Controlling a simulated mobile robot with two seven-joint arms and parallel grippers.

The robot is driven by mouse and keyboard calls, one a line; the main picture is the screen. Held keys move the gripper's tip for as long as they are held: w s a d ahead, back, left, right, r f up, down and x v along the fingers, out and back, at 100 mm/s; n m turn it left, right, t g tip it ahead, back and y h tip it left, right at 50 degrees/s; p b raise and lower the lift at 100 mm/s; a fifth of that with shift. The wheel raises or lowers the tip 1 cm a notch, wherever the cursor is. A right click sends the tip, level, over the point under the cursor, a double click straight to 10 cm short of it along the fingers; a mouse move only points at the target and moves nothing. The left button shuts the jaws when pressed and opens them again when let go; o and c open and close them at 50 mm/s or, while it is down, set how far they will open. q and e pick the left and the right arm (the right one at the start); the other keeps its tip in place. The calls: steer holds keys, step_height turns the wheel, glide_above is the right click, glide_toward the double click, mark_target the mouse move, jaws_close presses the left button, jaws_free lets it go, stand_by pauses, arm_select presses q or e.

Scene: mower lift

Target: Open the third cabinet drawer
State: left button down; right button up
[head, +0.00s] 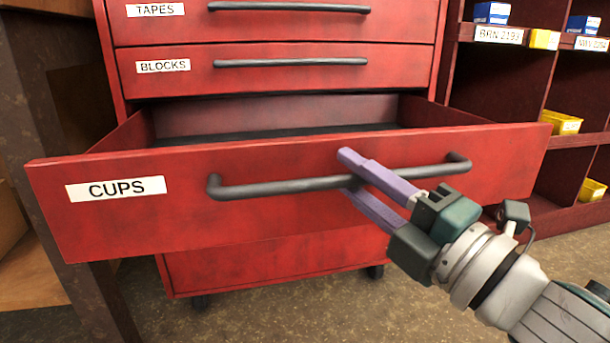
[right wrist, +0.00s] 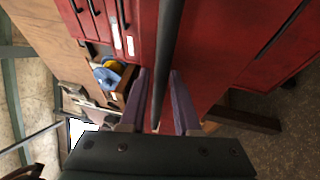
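The red drawer labelled CUPS (head: 290,205) is pulled well out of the red cabinet in the head view. Its visible inside shows a dark, bare floor. My right gripper (head: 355,178) is at the drawer's dark bar handle (head: 285,187), right of its middle. One purple finger is above the bar and one below. In the right wrist view the handle (right wrist: 168,50) runs between the two fingers (right wrist: 160,95), with gaps beside it, so the gripper is open around it. My left gripper is in neither view.
The TAPES drawer (head: 285,27) and BLOCKS drawer (head: 290,72) above are shut. A dark red shelf unit with yellow bins (head: 561,122) stands at the right. A brown post (head: 62,180) is close on the left. Speckled floor lies clear in front.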

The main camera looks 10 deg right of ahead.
steer(key=p+v, duration=0.2)
steer(key=v, duration=0.8)
